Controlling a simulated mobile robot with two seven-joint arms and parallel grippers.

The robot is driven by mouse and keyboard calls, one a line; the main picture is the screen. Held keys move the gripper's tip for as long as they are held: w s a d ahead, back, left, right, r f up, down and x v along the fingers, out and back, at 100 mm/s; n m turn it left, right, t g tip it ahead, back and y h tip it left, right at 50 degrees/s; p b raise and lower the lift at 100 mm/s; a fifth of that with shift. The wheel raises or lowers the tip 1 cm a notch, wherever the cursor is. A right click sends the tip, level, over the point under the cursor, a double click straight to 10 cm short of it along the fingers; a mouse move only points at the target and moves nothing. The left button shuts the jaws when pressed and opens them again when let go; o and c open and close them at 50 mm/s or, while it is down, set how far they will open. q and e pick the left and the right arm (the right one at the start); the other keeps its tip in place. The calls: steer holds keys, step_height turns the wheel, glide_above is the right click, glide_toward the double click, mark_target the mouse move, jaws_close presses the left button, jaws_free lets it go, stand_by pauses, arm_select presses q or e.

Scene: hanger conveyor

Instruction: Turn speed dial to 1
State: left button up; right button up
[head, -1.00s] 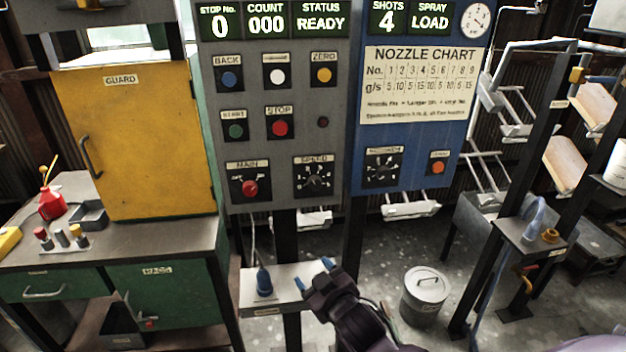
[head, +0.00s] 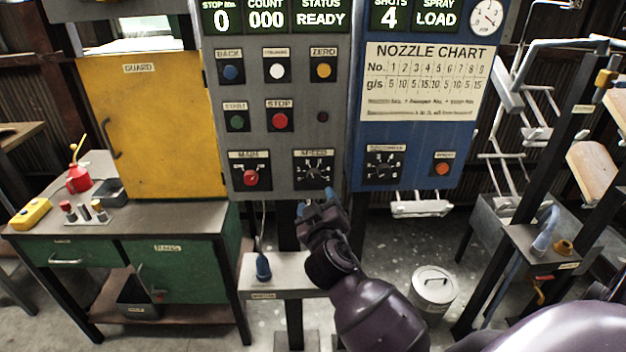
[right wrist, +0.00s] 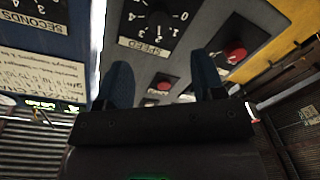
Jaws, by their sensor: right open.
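The speed dial (head: 314,170) is a black square plate with a round knob and white marks, low on the grey control panel (head: 340,135). It also shows upside down at the top of the right wrist view (right wrist: 155,20). Which mark its pointer is at is too small to tell. My right gripper (head: 316,196) is just below the dial in the head view, with blue fingertips pointing up at the panel. In the right wrist view its two fingers (right wrist: 163,82) are apart with nothing between them. The left gripper is not in view.
The red main switch (head: 250,177) is left of the dial, and the nozzle-side dial (head: 385,167) is on the blue panel to the right. The stop button (head: 280,119) is above. A small shelf (head: 285,270) with a blue-handled item stands below. A lidded bin (head: 433,290) is on the floor.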

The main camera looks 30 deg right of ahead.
mark_target(314, 178)
steer(key=x, duration=0.9)
steer(key=shift+w+d+p, duration=0.15)
steer(key=shift+d+p, duration=0.05)
steer(key=shift+p, duration=0.1)
steer(key=c, duration=0.9)
